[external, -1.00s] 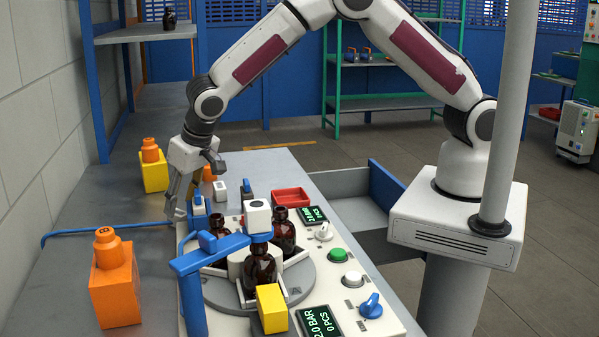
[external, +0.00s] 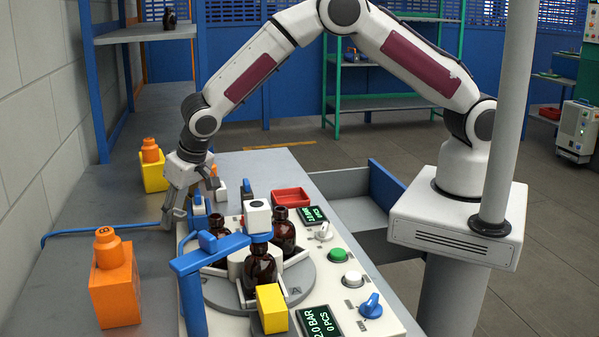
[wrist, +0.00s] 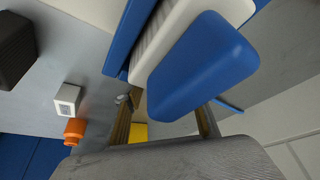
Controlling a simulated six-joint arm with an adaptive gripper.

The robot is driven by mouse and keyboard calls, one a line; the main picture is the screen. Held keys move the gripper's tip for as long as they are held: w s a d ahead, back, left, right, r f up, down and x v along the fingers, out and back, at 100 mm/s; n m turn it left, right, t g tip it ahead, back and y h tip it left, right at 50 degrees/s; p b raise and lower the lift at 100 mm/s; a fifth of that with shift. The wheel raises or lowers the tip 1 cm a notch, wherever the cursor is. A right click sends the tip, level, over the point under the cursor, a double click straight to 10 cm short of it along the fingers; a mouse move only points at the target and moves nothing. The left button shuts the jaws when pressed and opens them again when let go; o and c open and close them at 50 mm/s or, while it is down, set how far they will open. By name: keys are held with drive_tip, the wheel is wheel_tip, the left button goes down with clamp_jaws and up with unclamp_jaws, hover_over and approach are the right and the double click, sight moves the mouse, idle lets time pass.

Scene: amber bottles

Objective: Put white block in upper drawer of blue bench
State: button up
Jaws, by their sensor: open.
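A blue part (wrist: 205,65) is very close to the wrist camera. Amber bottles (external: 260,267) stand on the round table, behind a blue frame (external: 210,255). A red tray (external: 291,197), orange blocks (external: 113,290) and a yellow block (external: 153,178) stand around.

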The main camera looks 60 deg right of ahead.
sight(178, 212)
clamp_jaws()
drive_tip(key=shift+r, duration=0.1)
drive_tip(key=shift+r, duration=4.95)
